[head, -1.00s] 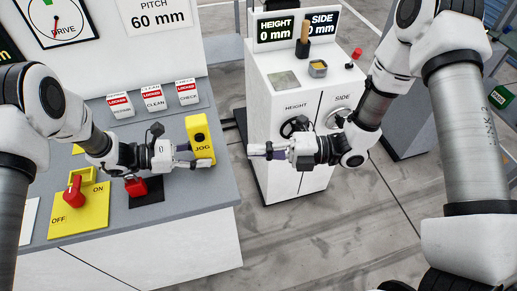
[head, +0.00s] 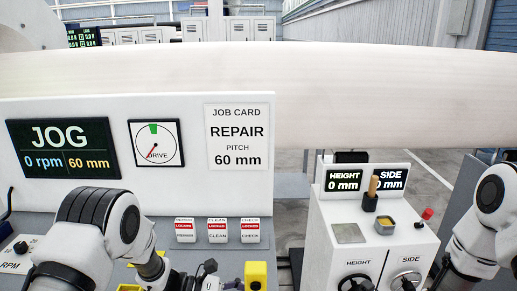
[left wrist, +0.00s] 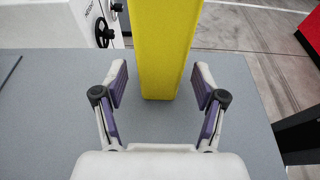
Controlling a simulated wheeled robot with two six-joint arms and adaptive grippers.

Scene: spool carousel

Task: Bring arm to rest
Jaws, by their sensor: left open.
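My left gripper (left wrist: 160,90) is open in the left wrist view, its two purple-padded fingers apart on either side of the lower end of the yellow jog pendant (left wrist: 165,50), with gaps between fingers and pendant. In the head view only the top of the yellow pendant (head: 256,274) shows at the bottom edge.
The grey console (left wrist: 50,120) surrounds the pendant. Its panel carries a JOG screen (head: 62,148), a drive dial (head: 156,143) and a job card (head: 237,137). Three locked switches (head: 217,230) sit below. A white cabinet (head: 320,250) with handwheels stands right. A long white roll (head: 400,95) spans behind.

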